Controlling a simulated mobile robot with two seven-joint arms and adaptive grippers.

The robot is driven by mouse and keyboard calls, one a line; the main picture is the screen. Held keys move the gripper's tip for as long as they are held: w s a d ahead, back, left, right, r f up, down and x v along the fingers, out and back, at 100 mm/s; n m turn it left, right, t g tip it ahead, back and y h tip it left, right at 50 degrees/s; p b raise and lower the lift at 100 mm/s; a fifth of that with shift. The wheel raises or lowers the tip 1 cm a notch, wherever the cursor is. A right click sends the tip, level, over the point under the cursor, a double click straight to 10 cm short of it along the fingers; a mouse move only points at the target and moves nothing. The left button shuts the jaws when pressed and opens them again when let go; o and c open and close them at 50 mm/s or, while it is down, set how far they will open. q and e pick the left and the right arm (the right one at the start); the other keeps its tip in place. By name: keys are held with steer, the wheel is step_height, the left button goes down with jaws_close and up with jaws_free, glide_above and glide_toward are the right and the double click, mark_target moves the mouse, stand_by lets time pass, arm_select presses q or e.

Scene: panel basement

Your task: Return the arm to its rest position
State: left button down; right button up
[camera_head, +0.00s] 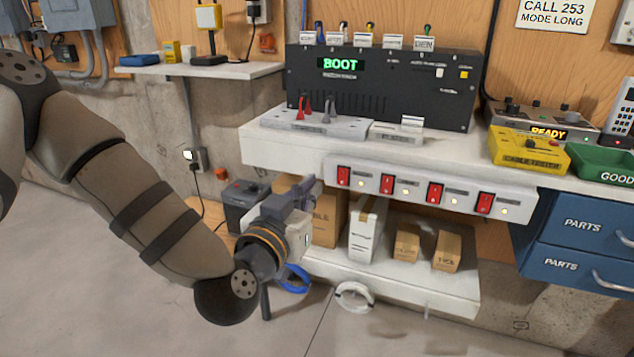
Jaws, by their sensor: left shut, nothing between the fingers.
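My left arm comes in from the left and reaches down to the middle of the picture. My left gripper (312,186) is at its end, shut and empty. It points away from me, in front of the bench and left of the power strip with red switches (410,189). From this angle I cannot tell whether it touches the bench edge. My right gripper is not in view.
A black unit (385,85) reading BOOT stands on the white bench (262,143). A yellow tester (528,152), a green bin (606,162) and blue drawers (578,245) are at right. Boxes (406,245) stand on the lower shelf (385,280). The floor in front is clear.

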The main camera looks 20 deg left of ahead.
arm_select(q)
steer(key=shift+f, duration=0.1)
stand_by(0.3)
steer(key=s+d+f+m+g+h, duration=0.1)
steer(key=s+d+f+g, duration=0.1)
steer(key=s+f+g, duration=0.65)
steer(key=s+d+f+g+h, duration=0.15)
steer(key=s+f, duration=0.45)
steer(key=f, duration=0.8)
steer(key=s+a+f+g+y, duration=0.1)
steer(key=s+a+f+g, duration=0.1)
steer(key=s, duration=0.8)
steer(key=s+a+f+n+g+y+p, duration=0.1)
steer(key=s+a+f+g, duration=0.2)
steer(key=s, duration=0.7)
steer(key=s+a+f+g+y, duration=0.1)
steer(key=s+f+g, duration=0.3)
steer(key=s, duration=0.6)
steer(key=shift+a+f+n+g, duration=0.4)
steer(key=shift+a+g, duration=0.1)
steer(key=shift+a, duration=0.4)
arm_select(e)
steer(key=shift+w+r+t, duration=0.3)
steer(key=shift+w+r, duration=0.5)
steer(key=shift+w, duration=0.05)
